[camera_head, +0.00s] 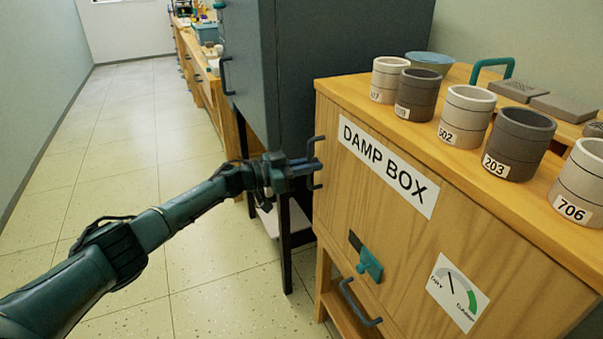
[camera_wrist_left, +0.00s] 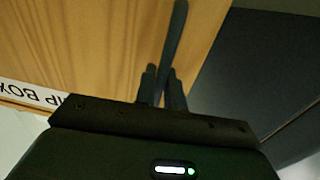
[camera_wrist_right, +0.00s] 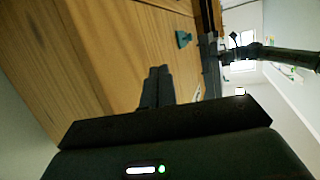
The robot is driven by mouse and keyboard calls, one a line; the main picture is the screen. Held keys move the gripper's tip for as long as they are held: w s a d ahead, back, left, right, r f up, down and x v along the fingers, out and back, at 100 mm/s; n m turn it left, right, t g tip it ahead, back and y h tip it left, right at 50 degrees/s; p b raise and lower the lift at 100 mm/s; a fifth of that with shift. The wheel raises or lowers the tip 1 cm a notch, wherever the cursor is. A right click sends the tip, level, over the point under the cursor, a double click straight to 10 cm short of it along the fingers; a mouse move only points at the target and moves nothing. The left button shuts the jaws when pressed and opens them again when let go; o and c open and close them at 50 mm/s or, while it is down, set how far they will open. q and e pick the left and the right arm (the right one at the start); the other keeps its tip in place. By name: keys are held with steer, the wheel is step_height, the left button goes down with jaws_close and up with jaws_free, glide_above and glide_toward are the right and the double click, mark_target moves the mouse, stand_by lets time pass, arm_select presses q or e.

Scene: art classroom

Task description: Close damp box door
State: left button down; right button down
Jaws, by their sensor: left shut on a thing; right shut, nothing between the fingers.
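The damp box (camera_head: 400,235) is a wooden cabinet with a "DAMP BOX" label (camera_head: 388,165) on its front. A dark upright handle (camera_head: 317,150) stands at the left end of the front. My left gripper (camera_head: 310,167) is shut on this handle, which also shows between its fingers in the left wrist view (camera_wrist_left: 178,35). A teal latch (camera_head: 369,264) sits low on the front and shows in the right wrist view (camera_wrist_right: 183,39). I cannot tell whether the door is fully flush. My right gripper (camera_wrist_right: 157,82) is shut and empty, near a wooden panel; it is outside the head view.
Several numbered clay cups (camera_head: 466,115) stand on the box top, with a blue bowl (camera_head: 430,62) behind. A second dark handle (camera_head: 358,303) is below the latch. A dark grey cabinet (camera_head: 330,60) stands beside the box. The tiled floor (camera_head: 130,130) at left is clear.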

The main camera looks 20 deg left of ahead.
arm_select(q)
steer(key=shift+w+d+r, duration=0.15)
steer(key=shift+w+r, duration=0.05)
arm_select(e)
steer(key=shift+a+f, duration=0.15)
steer(key=shift+a, duration=0.05)
arm_select(q)
steer(key=shift+d+r, duration=0.1)
steer(key=shift+d, duration=0.05)
steer(key=c, duration=1.7)
jaws_free()
steer(key=shift+w+d, duration=0.15)
steer(key=shift+c, duration=0.2)
steer(key=shift+o, duration=0.7)
arm_select(e)
steer(key=shift+d, duration=0.1)
